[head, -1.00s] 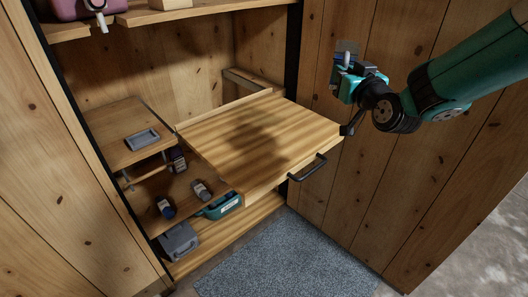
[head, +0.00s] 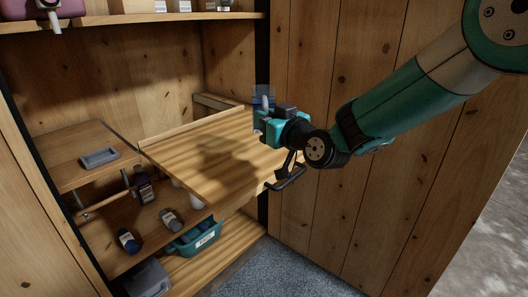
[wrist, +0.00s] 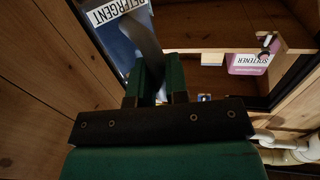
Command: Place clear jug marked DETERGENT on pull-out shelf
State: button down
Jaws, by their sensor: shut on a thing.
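The clear bluish jug (head: 263,96) is partly hidden behind my gripper in the head view. The jug appears above the shelf's right part. I cannot tell the exact gap.
Below the shelf are a teal caddy (head: 198,238), small dark bottles (head: 129,241) and a grey bin (head: 148,280). A grey tray (head: 99,158) sits on the left ledge. A pink jug marked SOFTENER (wrist: 248,64) stands on the upper shelf. The pull-out shelf's top is clear.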

jog(key=shift+f+b, duration=0.75)
jog(key=shift+f, duration=2.8)
jog(key=shift+f, duration=0.2)
jog(key=c, duration=1.1)
grip_release()
jog(key=shift+r, duration=0.2)
